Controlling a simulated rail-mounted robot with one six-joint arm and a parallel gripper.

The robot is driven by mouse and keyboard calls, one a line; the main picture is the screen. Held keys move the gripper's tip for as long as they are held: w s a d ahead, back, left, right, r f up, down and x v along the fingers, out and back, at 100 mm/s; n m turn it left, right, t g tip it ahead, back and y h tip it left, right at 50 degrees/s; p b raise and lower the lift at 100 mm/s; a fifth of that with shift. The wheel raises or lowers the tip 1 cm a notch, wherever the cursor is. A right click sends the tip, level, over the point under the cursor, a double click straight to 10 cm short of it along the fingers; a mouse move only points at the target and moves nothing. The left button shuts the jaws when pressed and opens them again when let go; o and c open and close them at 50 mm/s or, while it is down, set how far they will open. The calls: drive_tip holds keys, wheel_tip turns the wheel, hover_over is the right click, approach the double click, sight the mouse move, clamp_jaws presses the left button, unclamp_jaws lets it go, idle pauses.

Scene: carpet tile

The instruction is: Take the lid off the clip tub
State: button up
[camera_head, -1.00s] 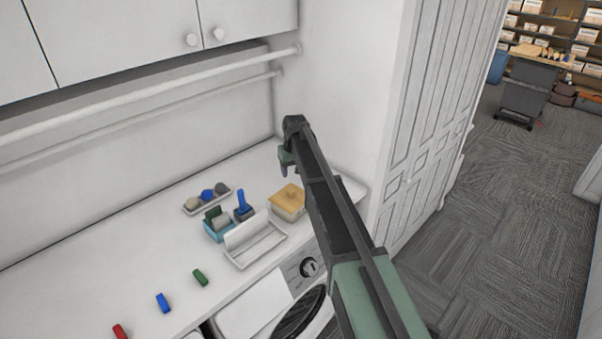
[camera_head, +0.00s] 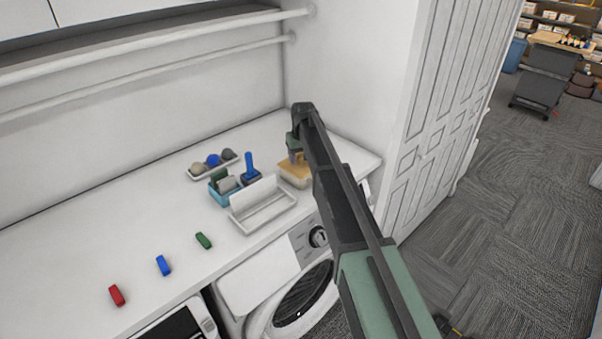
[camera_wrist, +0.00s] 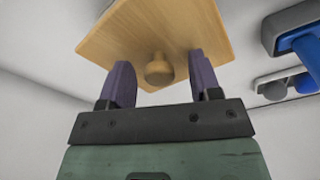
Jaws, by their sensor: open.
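The clip tub (camera_head: 291,180) stands on the white counter near its right end, partly hidden behind my arm. Its wooden lid (camera_head: 294,165) lies on top. In the wrist view the tan lid (camera_wrist: 140,40) fills the upper middle, with a round wooden knob (camera_wrist: 159,70) on it. My gripper (camera_wrist: 160,72) is open, with its two purple fingers on either side of the knob and a gap to it on both sides. In the head view my gripper (camera_head: 294,156) is low over the lid.
Left of the tub are an empty white tray (camera_head: 262,208), a blue bin (camera_head: 221,195), a dark holder with a blue handle (camera_head: 250,167), and a tray of round objects (camera_head: 213,165). Green, blue and red blocks lie on open counter further left. A wall rises behind.

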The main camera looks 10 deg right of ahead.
drive_tip(key=shift+f, duration=0.1)
drive_tip(key=c, duration=1)
